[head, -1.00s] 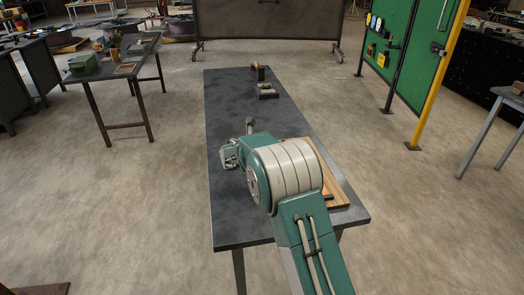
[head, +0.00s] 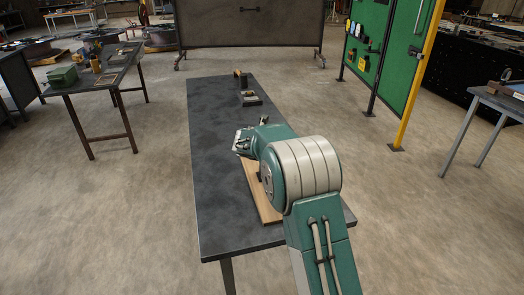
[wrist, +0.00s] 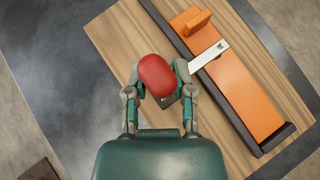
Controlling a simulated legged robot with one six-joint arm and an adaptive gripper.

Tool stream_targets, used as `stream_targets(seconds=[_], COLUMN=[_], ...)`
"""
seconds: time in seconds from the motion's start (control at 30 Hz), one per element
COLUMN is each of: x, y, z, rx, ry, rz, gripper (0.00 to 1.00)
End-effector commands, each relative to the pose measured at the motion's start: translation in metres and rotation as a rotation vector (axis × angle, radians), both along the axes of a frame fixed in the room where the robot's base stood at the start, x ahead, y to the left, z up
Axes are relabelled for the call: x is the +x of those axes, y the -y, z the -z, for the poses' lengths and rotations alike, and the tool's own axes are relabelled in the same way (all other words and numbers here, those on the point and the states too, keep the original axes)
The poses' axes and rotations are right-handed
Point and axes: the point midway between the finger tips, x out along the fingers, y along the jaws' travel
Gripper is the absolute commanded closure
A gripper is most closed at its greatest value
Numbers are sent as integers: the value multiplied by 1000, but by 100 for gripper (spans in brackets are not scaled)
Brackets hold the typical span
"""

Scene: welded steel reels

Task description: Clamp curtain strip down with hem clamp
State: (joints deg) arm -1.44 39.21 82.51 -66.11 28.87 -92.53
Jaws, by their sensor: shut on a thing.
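In the wrist view, my gripper (wrist: 158,82) is shut on a rounded red knob (wrist: 157,74), one finger on each side. The knob appears to be the handle of the hem clamp. The clamp's pale metal arm (wrist: 208,57) reaches from beside the knob across an orange strip (wrist: 240,95), apparently the curtain strip. I cannot tell whether it presses on it. The strip lies along a dark channel (wrist: 275,140) on a wooden board (wrist: 95,30). An orange block (wrist: 190,21) stands at the strip's upper end. In the head view my arm hides most of the board (head: 259,200).
The board lies on a long dark table (head: 215,190), whose middle left is clear. Small items (head: 248,98) stand at its far end. A green tool panel (head: 375,45) with a yellow post (head: 412,90) stands at right. Another table (head: 105,80) stands at left.

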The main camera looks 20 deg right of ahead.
Motion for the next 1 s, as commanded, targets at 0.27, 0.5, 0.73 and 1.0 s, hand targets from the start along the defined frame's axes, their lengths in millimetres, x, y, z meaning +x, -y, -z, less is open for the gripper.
stream_targets(seconds=[0.27,0.5,0.73,1.0], x=[-1,-1,-1,-23], y=[0,0,0,-16], z=[5,3,1,-22], rx=[3,1,1,2], ry=[-7,-4,-2,1], rz=[1,2,1,-1], gripper=[100,32,32,32])
